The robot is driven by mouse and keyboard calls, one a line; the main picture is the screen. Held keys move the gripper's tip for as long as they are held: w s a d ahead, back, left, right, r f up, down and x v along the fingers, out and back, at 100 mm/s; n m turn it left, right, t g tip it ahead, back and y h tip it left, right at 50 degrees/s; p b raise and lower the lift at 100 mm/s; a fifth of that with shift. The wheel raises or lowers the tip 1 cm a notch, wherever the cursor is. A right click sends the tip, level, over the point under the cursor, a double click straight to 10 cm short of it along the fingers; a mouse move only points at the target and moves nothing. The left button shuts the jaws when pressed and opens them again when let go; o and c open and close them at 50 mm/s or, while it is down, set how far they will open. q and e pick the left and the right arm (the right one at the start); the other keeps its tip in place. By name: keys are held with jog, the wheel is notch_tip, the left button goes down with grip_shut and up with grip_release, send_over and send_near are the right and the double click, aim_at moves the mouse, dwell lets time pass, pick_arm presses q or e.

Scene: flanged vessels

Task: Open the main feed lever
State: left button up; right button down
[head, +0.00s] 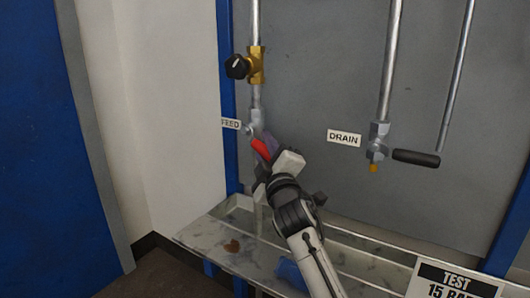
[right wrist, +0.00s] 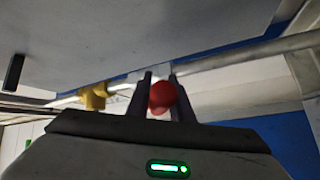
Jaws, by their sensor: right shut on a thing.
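The feed lever (head: 261,147) has a red handle and sits on a valve (head: 255,121) on the left vertical pipe, beside the label reading FEED (head: 231,123). The handle slants down to the right from the valve. My right gripper (head: 268,152) is at the handle's lower end and shut on it. In the right wrist view the red handle (right wrist: 162,95) shows between the two dark fingers (right wrist: 158,92). My left gripper is not in view.
A brass valve with a black knob (head: 237,67) is above on the same pipe. The drain valve (head: 378,146), with a black lever (head: 416,158) and a DRAIN label (head: 344,138), is to the right. A metal tray (head: 225,238) runs below, with a TEST sign (head: 452,284) in front.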

jog(key=c, duration=1.6)
grip_release()
jog(key=shift+o, duration=0.2)
jog(key=shift+s, duration=0.1)
jog(key=p+v, duration=0.1)
jog(key=v, duration=0.9)
jog(key=shift+f, duration=0.1)
